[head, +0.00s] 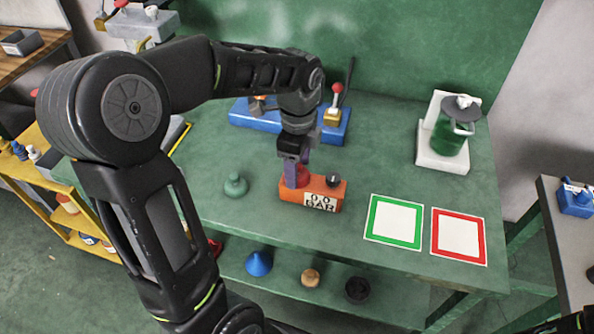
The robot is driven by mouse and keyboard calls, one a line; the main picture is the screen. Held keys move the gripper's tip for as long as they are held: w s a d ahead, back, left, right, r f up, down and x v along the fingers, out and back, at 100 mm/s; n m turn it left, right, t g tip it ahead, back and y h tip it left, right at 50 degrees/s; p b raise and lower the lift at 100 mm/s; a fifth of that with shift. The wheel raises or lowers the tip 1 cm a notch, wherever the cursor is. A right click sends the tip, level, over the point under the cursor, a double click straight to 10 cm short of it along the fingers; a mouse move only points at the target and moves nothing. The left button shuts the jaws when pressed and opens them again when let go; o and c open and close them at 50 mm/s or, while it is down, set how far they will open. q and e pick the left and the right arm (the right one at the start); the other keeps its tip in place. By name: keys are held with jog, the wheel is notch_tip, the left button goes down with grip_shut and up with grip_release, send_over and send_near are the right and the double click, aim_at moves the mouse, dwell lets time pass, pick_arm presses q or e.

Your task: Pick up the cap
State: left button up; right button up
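My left arm reaches in from the left, and my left gripper (294,175) points down at the left part of an orange box (326,190) on the green table. A red round piece (303,176), which may be the cap, sits on that part of the box. The purple-grey fingers are right at it and partly hide it. I cannot tell whether they are closed on it. The box has a black knob (333,181) and a label reading "0.0 BAR". A green knobbed piece (236,185) stands on the table to the left.
A green-framed square (394,220) and a red-framed square (458,236) lie at the right. A green canister (449,136) stands on a white base behind them. A blue base (258,121) with levers stands at the back. Small parts, including a blue cone (258,263), lie on the lower shelf.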

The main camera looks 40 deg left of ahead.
pick_arm(q)
jog(key=c, duration=0.9)
notch_tip(320, 180, up, 10)
jog(key=shift+b, duration=0.35)
jog(key=shift+c, duration=0.2)
